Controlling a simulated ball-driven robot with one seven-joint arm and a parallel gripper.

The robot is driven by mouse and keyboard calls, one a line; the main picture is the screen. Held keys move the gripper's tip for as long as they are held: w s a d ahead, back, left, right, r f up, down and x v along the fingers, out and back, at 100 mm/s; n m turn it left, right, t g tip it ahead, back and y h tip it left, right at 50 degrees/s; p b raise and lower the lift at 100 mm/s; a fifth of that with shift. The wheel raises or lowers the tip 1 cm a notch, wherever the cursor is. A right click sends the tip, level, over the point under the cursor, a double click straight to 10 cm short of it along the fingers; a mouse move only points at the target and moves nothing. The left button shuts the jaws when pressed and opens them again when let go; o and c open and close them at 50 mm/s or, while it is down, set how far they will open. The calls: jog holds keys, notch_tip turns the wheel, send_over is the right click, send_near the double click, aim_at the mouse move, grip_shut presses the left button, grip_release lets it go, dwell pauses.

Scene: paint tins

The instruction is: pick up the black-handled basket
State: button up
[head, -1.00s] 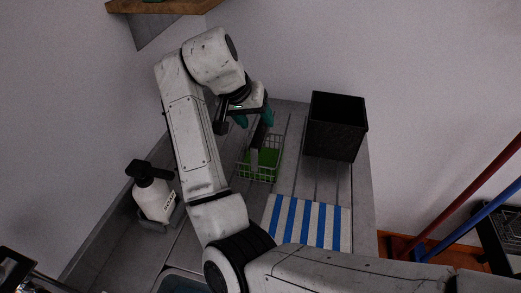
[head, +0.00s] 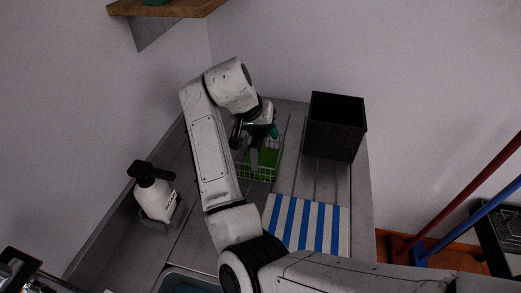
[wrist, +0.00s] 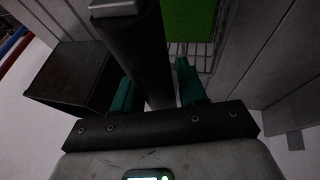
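The black-handled basket (head: 258,172) is a small wire basket with a green bottom, standing on the grey counter. Its dark upright handle (head: 254,155) shows at its near side in the head view. My gripper (head: 262,133) is just above the basket, its far finger partly hidden by the wrist. In the wrist view, the teal fingers of my gripper (wrist: 156,92) are apart, with the dark handle (wrist: 145,50) between them. A small gap shows by the right finger; contact at the left finger is unclear. The basket's wires and green bottom (wrist: 187,20) show beyond.
A black bin (head: 335,125) stands right of the basket. A blue-and-white striped mat (head: 309,225) lies in front. A wooden shelf (head: 165,9) hangs above at the back left wall.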

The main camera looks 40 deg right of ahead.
grip_shut()
jog(key=shift+r, duration=0.25)
dwell(0.4)
